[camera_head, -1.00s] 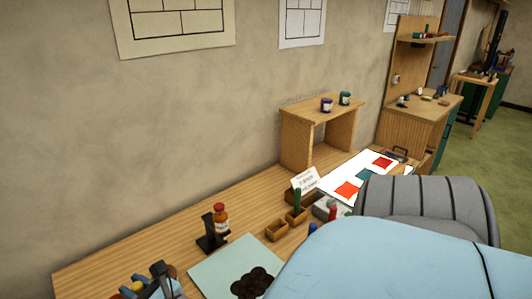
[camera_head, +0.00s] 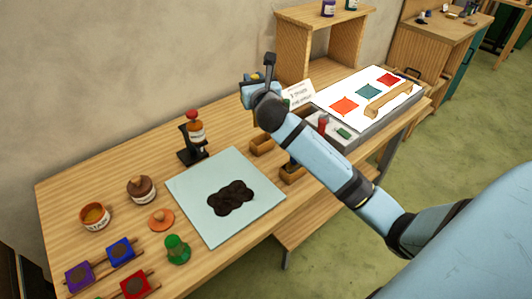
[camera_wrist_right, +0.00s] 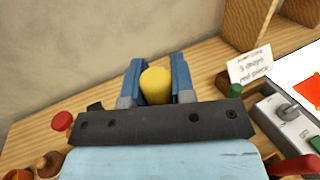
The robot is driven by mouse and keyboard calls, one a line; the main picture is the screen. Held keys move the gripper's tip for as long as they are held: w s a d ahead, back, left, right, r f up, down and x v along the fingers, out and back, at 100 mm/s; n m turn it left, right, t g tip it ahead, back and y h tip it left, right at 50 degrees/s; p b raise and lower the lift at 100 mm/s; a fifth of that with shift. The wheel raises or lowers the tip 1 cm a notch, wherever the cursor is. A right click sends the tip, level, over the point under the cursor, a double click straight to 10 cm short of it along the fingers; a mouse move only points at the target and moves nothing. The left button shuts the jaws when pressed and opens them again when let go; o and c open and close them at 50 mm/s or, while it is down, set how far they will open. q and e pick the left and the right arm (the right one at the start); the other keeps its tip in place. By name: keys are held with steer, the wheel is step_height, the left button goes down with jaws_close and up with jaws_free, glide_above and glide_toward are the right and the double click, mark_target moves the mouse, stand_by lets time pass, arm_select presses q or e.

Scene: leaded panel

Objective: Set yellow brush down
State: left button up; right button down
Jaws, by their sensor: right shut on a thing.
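My right gripper (camera_head: 252,92) is over the back of the workbench, left of the small white sign. In the right wrist view, its blue fingers (camera_wrist_right: 156,82) are shut on the yellow brush (camera_wrist_right: 155,86), which shows as a rounded yellow end between them. The rest of the brush is hidden behind the dark gripper body. My left gripper is not in view.
A pale mat (camera_head: 205,197) with a dark blot, a dark stand with a bottle (camera_head: 196,131), pots and coloured blocks (camera_head: 120,250) lie leftward. A light panel (camera_head: 340,92) with coloured pieces and a sign (camera_head: 298,94) are rightward.

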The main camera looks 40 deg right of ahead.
steer(key=w+d+r+m+h+b, duration=0.1)
steer(key=w+d+r+h+b, duration=0.1)
steer(key=w+d+r, duration=0.25)
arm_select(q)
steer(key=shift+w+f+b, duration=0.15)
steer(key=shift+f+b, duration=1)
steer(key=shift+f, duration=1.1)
arm_select(e)
step_height(320, 180, down, 20)
steer(key=shift+d+g, duration=0.3)
steer(key=shift+d, duration=0.05)
steer(key=shift+w, duration=0.1)
steer(key=shift+f, duration=0.1)
